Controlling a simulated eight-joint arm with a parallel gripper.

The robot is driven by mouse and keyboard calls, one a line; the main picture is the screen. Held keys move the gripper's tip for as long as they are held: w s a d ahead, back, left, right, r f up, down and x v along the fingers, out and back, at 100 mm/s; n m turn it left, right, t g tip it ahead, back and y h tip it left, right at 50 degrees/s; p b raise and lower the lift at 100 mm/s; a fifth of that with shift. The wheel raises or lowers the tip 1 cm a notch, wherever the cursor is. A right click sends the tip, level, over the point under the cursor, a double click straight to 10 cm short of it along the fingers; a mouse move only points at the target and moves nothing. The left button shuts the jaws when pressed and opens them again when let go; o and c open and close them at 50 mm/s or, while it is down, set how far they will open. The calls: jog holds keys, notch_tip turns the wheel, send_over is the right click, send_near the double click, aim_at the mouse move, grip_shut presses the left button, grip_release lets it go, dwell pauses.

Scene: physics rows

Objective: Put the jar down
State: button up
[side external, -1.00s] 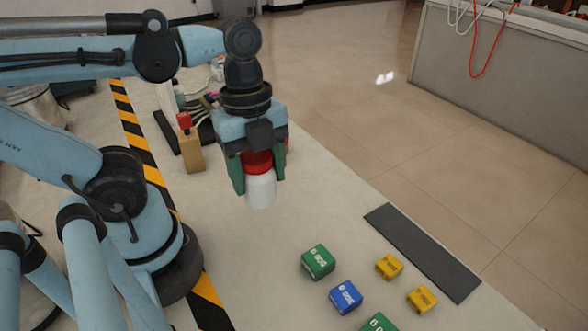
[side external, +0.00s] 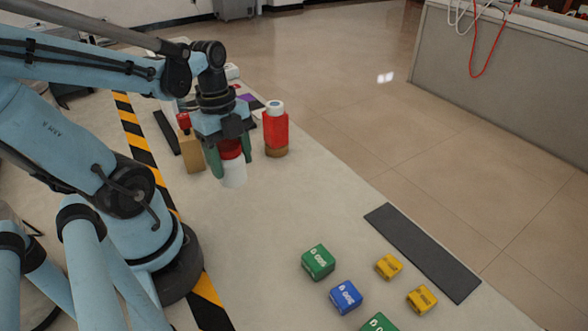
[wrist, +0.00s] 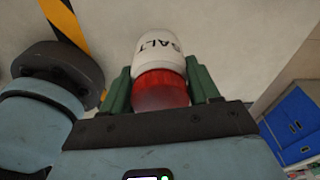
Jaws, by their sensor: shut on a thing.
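The jar (side external: 234,172) is white with a red lid and hangs upright, lid up, in my gripper (side external: 229,151). In the wrist view the jar (wrist: 158,52) shows the letters "SALT", and its red lid sits between the green fingers of my gripper (wrist: 160,88). The fingers are shut on the lid. In the side view the jar appears to be above the pale table (side external: 270,225); the exact gap under it is hard to tell.
A red bottle with a white cap (side external: 276,130) stands just right of the jar. A wooden block (side external: 192,153) is to its left. Green (side external: 318,262), blue (side external: 346,297) and yellow (side external: 389,266) cubes lie at the front right near a dark strip (side external: 425,252). The table between is clear.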

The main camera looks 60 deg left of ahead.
aim_at(230, 172)
jog(key=shift+a+f, duration=0.7)
jog(key=shift+a, duration=0.35)
jog(key=shift+f, duration=1.95)
jog(key=shift+f, duration=0.1)
jog(key=o, duration=1.3)
